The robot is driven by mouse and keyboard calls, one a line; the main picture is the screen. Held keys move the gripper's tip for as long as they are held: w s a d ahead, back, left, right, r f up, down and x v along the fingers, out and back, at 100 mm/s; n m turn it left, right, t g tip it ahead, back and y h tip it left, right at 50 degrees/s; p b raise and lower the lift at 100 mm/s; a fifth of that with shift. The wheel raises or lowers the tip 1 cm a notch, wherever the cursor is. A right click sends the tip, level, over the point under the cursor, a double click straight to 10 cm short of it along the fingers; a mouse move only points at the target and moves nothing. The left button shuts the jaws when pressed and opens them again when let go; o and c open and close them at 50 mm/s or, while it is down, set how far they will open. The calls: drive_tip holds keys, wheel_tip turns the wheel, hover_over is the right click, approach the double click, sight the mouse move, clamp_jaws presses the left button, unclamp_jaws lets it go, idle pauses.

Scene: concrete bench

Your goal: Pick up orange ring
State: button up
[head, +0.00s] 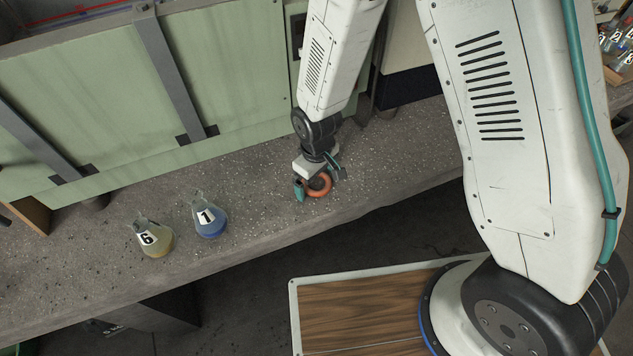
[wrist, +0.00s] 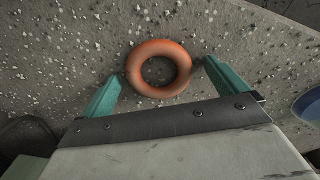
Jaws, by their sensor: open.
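The orange ring (head: 319,185) lies flat on the speckled concrete bench in the head view, partly hidden by my gripper. In the wrist view the whole ring (wrist: 159,68) shows, its hole facing the camera. My gripper (head: 316,188) is down close over the ring. Its two teal fingers are spread apart, one on each side of the ring in the wrist view (wrist: 162,85). A gap shows between each finger and the ring there. I cannot tell how high the fingertips are above the bench.
On the concrete bench (head: 270,218), a blue flask (head: 210,221) labelled 1 and a yellowish flask (head: 154,240) labelled 6 stand left of the ring. A green panelled cabinet (head: 230,75) stands behind. The bench's front edge is close to the ring.

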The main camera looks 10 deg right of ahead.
drive_tip(key=c, duration=1.2)
drive_tip(key=shift+r, duration=0.1)
